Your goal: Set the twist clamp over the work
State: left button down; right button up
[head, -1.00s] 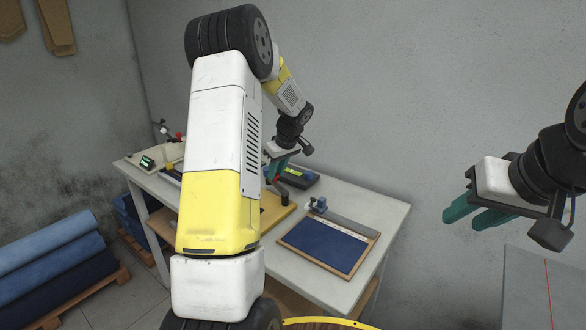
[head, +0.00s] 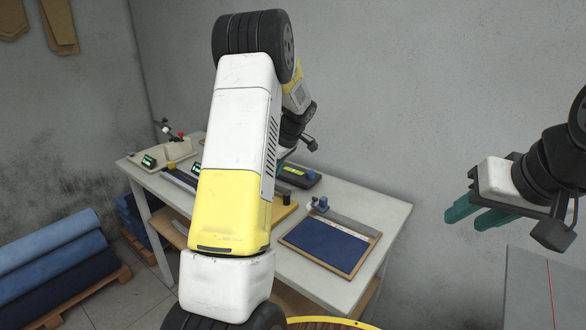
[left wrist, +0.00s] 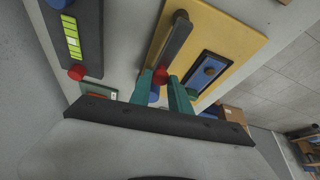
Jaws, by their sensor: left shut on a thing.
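The twist clamp (left wrist: 175,45) is a dark grey bar on a yellow board (left wrist: 232,28) in the left wrist view. It has a brown pivot at its far end and a red knob at its near end. My left gripper (left wrist: 160,79) has its green fingers on either side of the red knob and is shut on it. The work, a dark-framed blue piece (left wrist: 209,69), lies on the board right of the bar, and the bar is beside it. In the head view my own left arm hides the clamp. My right gripper (head: 464,222) is open and empty, right of the table.
The table (head: 385,213) also holds a wood-framed blue tray (head: 330,245) and a dark device with a green display (head: 296,175). That device (left wrist: 72,38) is left of the board in the wrist view. Blue rolls (head: 50,260) lie on a pallet at left.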

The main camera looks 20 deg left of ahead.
pick_arm(q)
jog(key=n, duration=0.1)
jog(key=s+n+g, duration=0.1)
jog(key=n, duration=0.1)
jog(key=shift+s+a, duration=0.15)
jog(key=s+n+g, duration=0.1)
jog(key=n, duration=0.1)
jog(key=shift+s+n, duration=0.2)
jog(key=shift+n, duration=0.1)
jog(key=s+n, duration=0.1)
jog(key=n, duration=0.1)
jog(key=s+n+g, duration=0.1)
jog(key=n, duration=0.1)
jog(key=shift+d+g+h, duration=0.2)
jog(key=shift+g+h, duration=0.1)
jog(key=shift+h, duration=0.1)
jog(key=shift+s+d+n+g+h, duration=0.3)
jog(key=shift+s+n, duration=0.15)
jog(key=shift+n, duration=0.55)
jog(key=c, duration=1.2)
grip_release()
jog(key=shift+c, duration=0.2)
jog(key=v, duration=0.7)
jog(key=shift+r, duration=0.35)
